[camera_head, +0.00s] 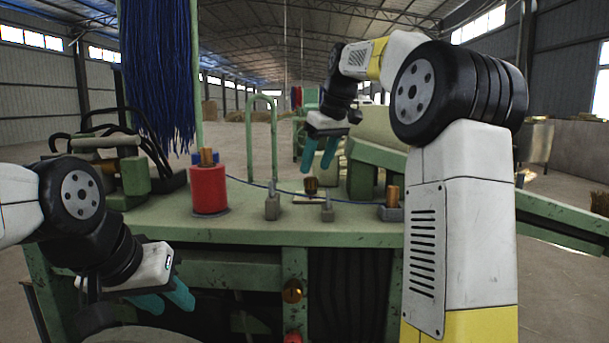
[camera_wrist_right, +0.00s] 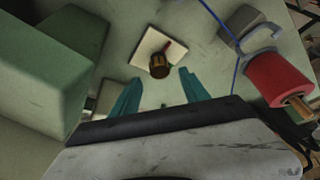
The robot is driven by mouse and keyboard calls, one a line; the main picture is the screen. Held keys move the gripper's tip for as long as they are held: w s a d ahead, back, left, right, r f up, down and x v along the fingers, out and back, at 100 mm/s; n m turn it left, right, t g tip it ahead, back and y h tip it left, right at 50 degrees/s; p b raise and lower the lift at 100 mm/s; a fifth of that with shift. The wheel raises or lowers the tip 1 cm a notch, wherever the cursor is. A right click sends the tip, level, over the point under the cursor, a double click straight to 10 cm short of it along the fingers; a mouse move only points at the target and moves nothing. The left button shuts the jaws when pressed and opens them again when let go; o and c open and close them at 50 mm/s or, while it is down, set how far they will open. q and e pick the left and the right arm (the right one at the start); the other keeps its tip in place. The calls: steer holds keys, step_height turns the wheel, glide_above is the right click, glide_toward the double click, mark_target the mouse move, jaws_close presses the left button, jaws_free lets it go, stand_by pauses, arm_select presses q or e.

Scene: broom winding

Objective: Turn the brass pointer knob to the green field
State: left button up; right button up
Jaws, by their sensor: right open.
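The brass pointer knob (camera_head: 311,186) stands on a small pale square plate on the green machine table (camera_head: 340,232). In the right wrist view the knob (camera_wrist_right: 159,66) sits on the cream plate (camera_wrist_right: 148,47), with a dark red strip beside it. I cannot make out a green field on the plate. My right gripper (camera_head: 320,168) is open and empty, above the knob; in its wrist view the teal fingers (camera_wrist_right: 160,92) are apart, with the knob beyond the gap between them. My left gripper (camera_head: 172,305) is low at the table's front left, away from the knob; its finger gap is unclear.
A red spool (camera_head: 208,189) stands on the table at left, with a blue cord running from it past small grey blocks (camera_head: 272,206). Blue bristles (camera_head: 158,70) hang above. A green block (camera_wrist_right: 62,62) lies left of the plate.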

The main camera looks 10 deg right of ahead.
mark_target(312, 178)
steer(key=shift+x, duration=2)
jaws_close()
